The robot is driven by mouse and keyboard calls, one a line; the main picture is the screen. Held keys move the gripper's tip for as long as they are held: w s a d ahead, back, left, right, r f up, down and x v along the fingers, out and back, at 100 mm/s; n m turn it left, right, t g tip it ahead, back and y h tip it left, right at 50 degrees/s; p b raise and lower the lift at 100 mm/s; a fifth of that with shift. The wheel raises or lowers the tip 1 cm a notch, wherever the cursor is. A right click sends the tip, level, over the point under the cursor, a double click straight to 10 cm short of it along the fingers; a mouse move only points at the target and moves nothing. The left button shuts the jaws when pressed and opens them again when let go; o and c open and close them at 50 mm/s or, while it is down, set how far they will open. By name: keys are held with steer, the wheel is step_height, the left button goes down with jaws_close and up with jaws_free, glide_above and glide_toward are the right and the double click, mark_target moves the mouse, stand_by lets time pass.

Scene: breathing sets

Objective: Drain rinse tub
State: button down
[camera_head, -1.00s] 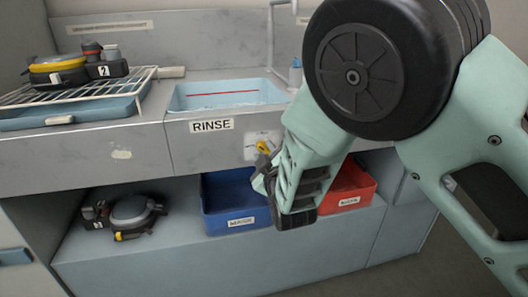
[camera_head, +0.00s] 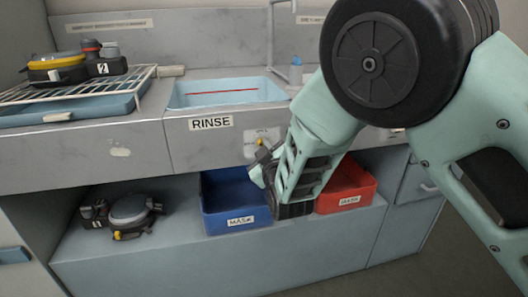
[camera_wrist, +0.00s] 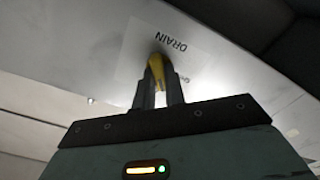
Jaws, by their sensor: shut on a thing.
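The rinse tub (camera_head: 180,100) is a pale blue basin set in the grey counter, with a red line on its inner back wall and a RINSE label below its front edge. The yellow drain handle (camera_wrist: 156,70) sits on the counter front, on a plate that reads DRAIN upside down in the wrist view. My gripper (camera_wrist: 160,82) is shut on this handle. In the head view my gripper (camera_head: 262,164) is below the tub's right front, and its fingers hide most of the handle. I cannot tell the exact water level.
Below the counter are a blue MASK bin (camera_head: 222,208), a red bin (camera_head: 346,192) and a mask set (camera_head: 130,210) on the shelf. A wire rack (camera_head: 50,95) with another set stands at the left.

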steer(key=m+b, duration=0.1)
steer(key=m, duration=0.1)
steer(key=shift+m, duration=0.4)
steer(key=c, duration=1.5)
jaws_free()
steer(key=shift+o, duration=0.2)
steer(key=v, duration=1.7)
steer(key=shift+s+p, duration=0.25)
steer(key=shift+p, duration=0.1)
steer(key=shift+d+r, duration=0.1)
